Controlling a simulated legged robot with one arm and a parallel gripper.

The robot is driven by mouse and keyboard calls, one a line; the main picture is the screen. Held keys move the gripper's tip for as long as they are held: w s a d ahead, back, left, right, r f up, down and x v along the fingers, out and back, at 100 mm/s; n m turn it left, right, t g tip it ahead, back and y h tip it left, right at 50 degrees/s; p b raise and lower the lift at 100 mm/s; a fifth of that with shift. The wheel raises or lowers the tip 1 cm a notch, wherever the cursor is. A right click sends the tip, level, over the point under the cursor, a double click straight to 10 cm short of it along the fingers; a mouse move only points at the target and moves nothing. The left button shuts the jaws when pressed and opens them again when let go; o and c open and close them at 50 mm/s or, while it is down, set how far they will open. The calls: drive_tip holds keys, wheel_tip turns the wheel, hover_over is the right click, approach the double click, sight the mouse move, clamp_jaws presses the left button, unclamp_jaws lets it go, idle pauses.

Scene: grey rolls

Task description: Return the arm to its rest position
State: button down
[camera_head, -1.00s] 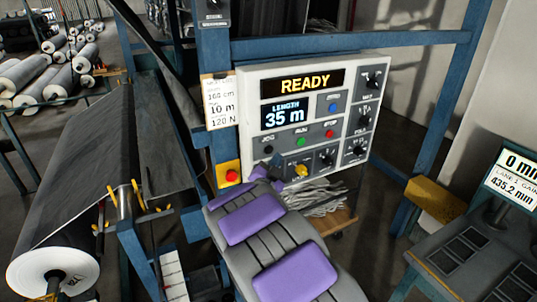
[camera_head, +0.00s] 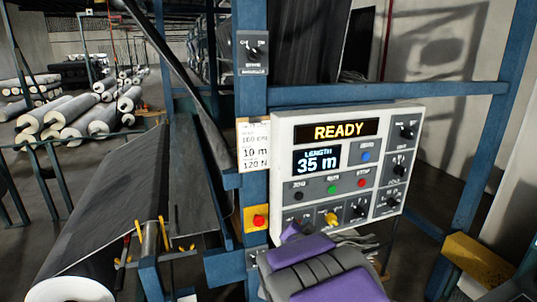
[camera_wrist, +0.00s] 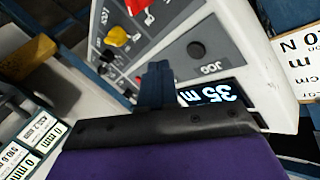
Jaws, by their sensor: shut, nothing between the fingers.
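My arm, grey with purple pads, reaches up from the bottom of the head view. Its end, my gripper (camera_head: 288,232), is in front of the lower left corner of the white control panel (camera_head: 283,165). In the wrist view my gripper (camera_wrist: 157,82) shows as dark fingers, shut with nothing between them, against the panel face. I cannot tell whether it touches the panel. The panel screen (camera_head: 317,160) reads LENGTH 35 m and the display above it (camera_head: 340,131) reads READY. A yellow knob (camera_head: 332,219) sits low on the panel.
A blue post (camera_head: 254,90) stands left of the panel and carries a red button on a yellow box (camera_head: 257,219). A dark sheet (camera_head: 110,205) and a white roll (camera_head: 70,290) lie to the left. A yellow block (camera_head: 480,262) is at the lower right.

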drive_tip(key=s+a+f+n+g+y+b, duration=0.1)
drive_tip(key=s+a+f+n+g+y, duration=0.2)
drive_tip(key=s, duration=0.6)
drive_tip(key=s+a+f+n+g+y, duration=0.1)
drive_tip(key=s+f+n+g+y, duration=0.3)
drive_tip(key=s, duration=0.5)
drive_tip(key=s+d+n+g, duration=0.1)
drive_tip(key=s+d+g, duration=0.1)
drive_tip(key=s, duration=0.8)
drive_tip(key=s+d+n+g+h+b, duration=0.1)
drive_tip(key=s+g, duration=0.3)
drive_tip(key=s, duration=0.6)
drive_tip(key=s+d+n+g+h, duration=0.1)
drive_tip(key=s+d+g, duration=0.2)
drive_tip(key=s, duration=0.8)
drive_tip(key=shift+f+g, duration=0.2)
drive_tip(key=shift+g, duration=0.3)
drive_tip(key=shift+w+a, duration=0.1)
drive_tip(key=shift+a, duration=0.05)
